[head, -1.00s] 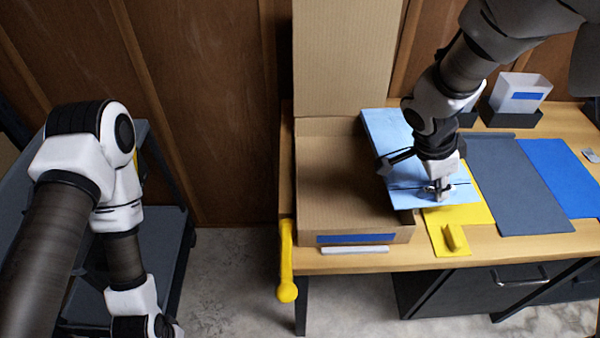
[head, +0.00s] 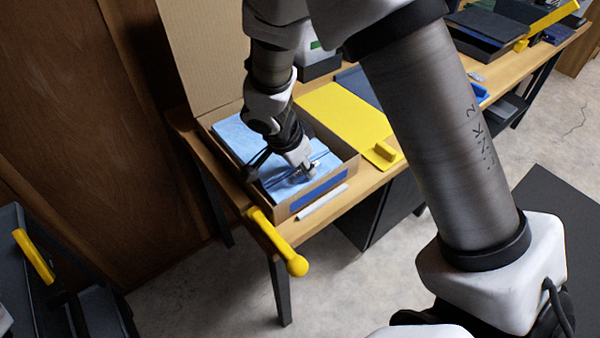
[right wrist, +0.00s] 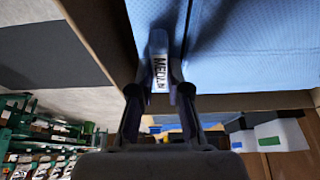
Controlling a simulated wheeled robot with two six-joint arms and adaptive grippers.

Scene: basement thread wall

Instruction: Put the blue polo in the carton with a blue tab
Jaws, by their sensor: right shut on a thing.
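The blue polo (head: 235,138) is a light blue folded garment. It lies inside the open brown carton (head: 351,168), which has a blue tab (head: 318,190) on its front wall. My right gripper (head: 308,173) is over the front part of the carton, shut on the polo near its front edge. In the right wrist view the fingers (right wrist: 160,85) close around a white size label, with the polo (right wrist: 245,45) filling the upper right. The gripper and arm hide part of the polo. My left gripper is not in view.
The carton's tall flap (head: 205,55) stands up behind it. A yellow folding board (head: 345,110) lies right of the carton. A white stick (head: 322,203) lies along the bench's front edge, beside a yellow handle (head: 278,243). My own arm blocks the right side of the view.

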